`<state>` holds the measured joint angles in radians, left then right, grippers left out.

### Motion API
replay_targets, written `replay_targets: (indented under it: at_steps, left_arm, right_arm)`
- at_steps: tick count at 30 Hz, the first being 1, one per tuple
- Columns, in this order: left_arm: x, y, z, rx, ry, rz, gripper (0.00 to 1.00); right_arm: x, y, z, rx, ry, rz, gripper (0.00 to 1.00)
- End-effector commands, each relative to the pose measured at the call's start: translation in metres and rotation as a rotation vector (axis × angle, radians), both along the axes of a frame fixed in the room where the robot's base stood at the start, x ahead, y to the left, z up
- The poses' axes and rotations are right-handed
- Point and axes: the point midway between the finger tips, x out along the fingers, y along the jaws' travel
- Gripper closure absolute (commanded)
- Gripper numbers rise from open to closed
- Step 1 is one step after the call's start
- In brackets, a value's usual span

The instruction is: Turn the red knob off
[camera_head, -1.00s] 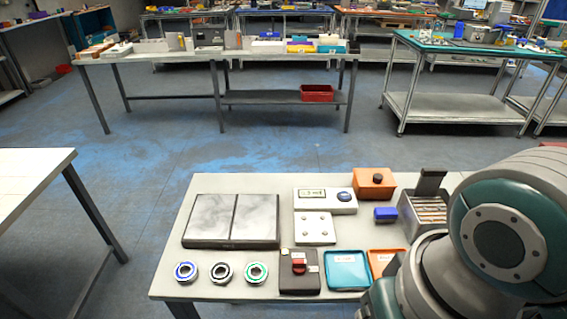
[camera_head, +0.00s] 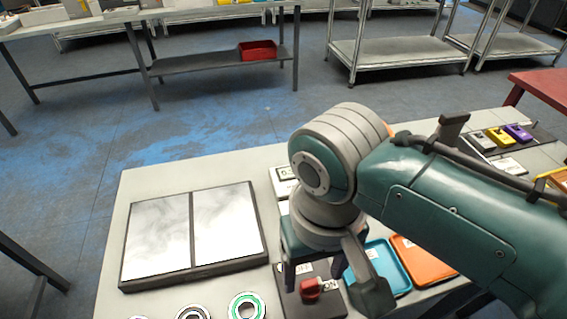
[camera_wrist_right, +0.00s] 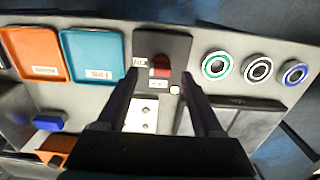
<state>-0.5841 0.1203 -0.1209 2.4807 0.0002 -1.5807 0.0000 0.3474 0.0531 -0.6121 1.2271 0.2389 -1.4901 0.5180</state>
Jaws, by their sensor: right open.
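The red knob (camera_head: 312,289) sits on a dark switch box (camera_head: 328,306) near the front edge of the table. In the right wrist view the red knob (camera_wrist_right: 160,66) shows on the dark box (camera_wrist_right: 178,46), beyond the fingertips. My right gripper (camera_head: 328,277) is open above the box, one finger on each side of the knob in the head view. In the right wrist view my right gripper (camera_wrist_right: 164,88) has its two fingers spread with nothing between them. I cannot tell the exact height above the knob. My left gripper is not in view.
Ring-shaped bearings (camera_head: 247,307) lie along the front edge. A teal tray (camera_head: 382,264) and an orange tray (camera_head: 425,262) lie to the right, partly behind my right arm.

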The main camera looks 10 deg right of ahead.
Motion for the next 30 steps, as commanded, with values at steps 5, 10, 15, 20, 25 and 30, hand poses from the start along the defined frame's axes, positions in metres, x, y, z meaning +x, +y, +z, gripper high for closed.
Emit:
replay_targets:
  at_steps: [5, 10, 15, 20, 25, 30]
  left_arm:
    - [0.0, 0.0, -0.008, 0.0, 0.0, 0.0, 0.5]
    - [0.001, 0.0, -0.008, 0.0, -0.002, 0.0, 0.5]
    - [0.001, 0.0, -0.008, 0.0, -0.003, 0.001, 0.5]
    - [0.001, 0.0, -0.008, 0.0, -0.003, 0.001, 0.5]
    - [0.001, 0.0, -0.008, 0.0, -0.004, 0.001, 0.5]
    - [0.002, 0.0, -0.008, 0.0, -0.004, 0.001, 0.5]
  right_arm:
    - [0.0, 0.0, -0.02, 0.0, 0.0, 0.0, 0.31]
    - [0.0, 0.0, -0.023, 0.0, 0.0, 0.0, 0.31]
    - [0.0, 0.0, -0.022, 0.001, 0.0, 0.0, 0.34]
    - [0.0, 0.0, -0.022, 0.0, -0.001, 0.0, 0.52]
    - [0.0, 0.0, -0.022, 0.0, 0.0, 0.0, 0.71]
    - [0.0, 0.0, -0.022, 0.0, 0.0, 0.0, 0.9]
